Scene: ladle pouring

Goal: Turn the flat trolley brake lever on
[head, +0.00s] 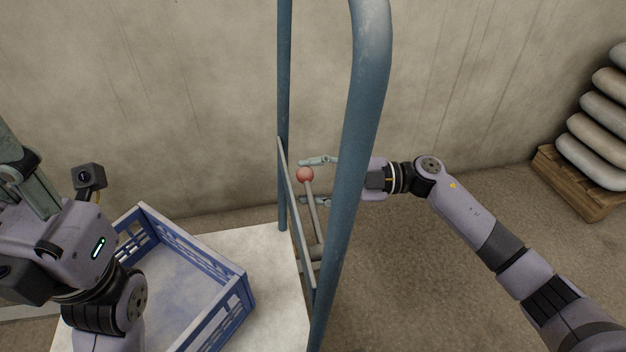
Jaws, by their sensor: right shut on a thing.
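The brake lever (313,215) is a thin grey rod with a red ball knob at its top, rising from a pivot low behind the blue handle frame. It stands nearly upright, leaning slightly left in the picture. My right gripper (312,181) reaches in from the right behind the thick blue post, with a finger above and a finger below the knob level; it is shut on the lever just under the knob. The post hides part of this gripper. The flat trolley (278,270) has a pale deck. My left gripper (25,170) is partly in view at the left edge, away from the lever.
A blue crate (240,283) stands on the deck, left of the handle frame (364,90). A concrete wall is behind. Stacked sacks (598,132) lie on a wooden pallet (568,187) at the right. The floor between trolley and pallet is clear apart from my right arm.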

